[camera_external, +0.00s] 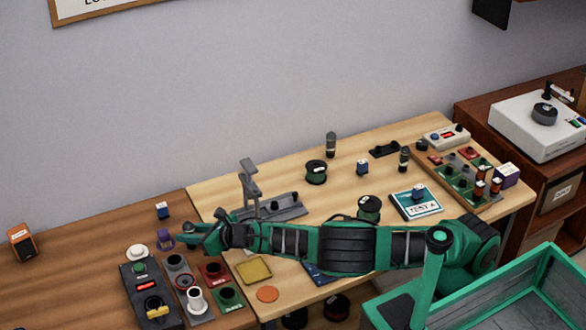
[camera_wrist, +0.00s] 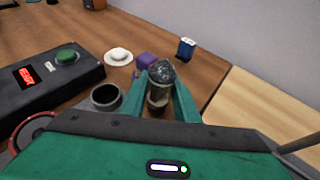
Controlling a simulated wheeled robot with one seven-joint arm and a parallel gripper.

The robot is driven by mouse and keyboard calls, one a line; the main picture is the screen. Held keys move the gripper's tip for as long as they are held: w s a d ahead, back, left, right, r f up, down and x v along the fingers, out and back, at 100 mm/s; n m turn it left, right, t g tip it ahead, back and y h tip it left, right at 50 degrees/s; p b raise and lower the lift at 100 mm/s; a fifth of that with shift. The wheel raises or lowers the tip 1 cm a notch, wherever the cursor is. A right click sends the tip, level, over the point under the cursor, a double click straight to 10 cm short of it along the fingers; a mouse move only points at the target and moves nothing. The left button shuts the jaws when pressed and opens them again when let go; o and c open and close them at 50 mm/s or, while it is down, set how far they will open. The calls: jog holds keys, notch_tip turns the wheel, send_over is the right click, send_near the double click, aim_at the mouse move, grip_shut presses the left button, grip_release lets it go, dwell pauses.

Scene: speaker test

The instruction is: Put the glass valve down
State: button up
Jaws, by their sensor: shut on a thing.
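The glass valve (camera_wrist: 161,73) shows in the wrist view, upright between my green fingers, with a dark glassy top and a pale lower part. My gripper (camera_wrist: 160,100) is shut on it. In the external view my gripper (camera_external: 190,239) reaches left over the brown table, close to the purple block (camera_external: 165,239) and above the row of sockets. The valve is hard to make out there against the fingers. I cannot tell whether its bottom touches anything.
A black box (camera_external: 150,295) with a green button and red display stands left of the sockets (camera_external: 178,262). A white round piece (camera_external: 137,251) and a small blue block (camera_external: 163,211) are nearby. Bare brown tabletop (camera_external: 85,250) lies farther left.

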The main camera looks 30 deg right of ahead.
jog(key=o, duration=1.1)
jog(key=v, duration=1.2)
